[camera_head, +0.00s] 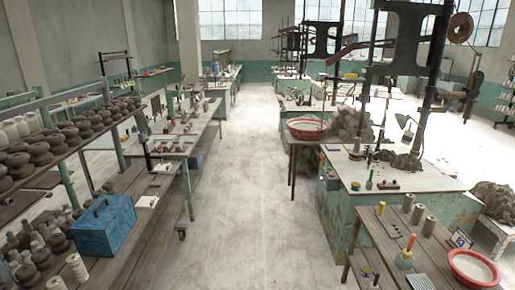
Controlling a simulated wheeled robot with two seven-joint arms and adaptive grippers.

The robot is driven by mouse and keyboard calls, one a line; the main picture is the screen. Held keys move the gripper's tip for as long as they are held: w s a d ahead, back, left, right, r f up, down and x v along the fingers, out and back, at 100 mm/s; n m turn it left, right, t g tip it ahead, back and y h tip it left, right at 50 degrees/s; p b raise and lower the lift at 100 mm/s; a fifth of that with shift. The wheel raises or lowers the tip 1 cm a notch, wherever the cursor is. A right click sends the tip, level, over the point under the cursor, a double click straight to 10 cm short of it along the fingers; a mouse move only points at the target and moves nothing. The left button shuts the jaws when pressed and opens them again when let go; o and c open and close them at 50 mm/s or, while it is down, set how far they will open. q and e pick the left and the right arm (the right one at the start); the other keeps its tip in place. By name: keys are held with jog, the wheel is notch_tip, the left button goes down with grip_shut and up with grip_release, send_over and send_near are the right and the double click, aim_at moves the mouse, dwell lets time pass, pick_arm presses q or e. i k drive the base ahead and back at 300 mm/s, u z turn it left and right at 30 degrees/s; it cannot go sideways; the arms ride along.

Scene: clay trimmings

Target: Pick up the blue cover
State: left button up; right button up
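A blue box (104,228) with a handle on its top sits on the wooden bench at the lower left in the head view. It is the largest blue thing in view, and its top looks closed. I cannot tell whether the blue cover is this box's top or another thing. A smaller blue item (196,161) shows under a table farther back on the left. Neither of my grippers is in view.
A shelf of dark clay pots (62,136) stands left, with pale spools (76,267) near the box. The floor aisle (255,190) is clear. At right are a wooden table (398,262) with a red-rimmed basin (473,268) and a green workbench (385,180).

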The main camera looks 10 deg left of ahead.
aim_at(101, 231)
jog(key=u, duration=0.25)
jog(key=i, duration=1.5)
jog(key=u, duration=1.45)
jog(key=i, duration=0.9)
jog(key=u, duration=1.05)
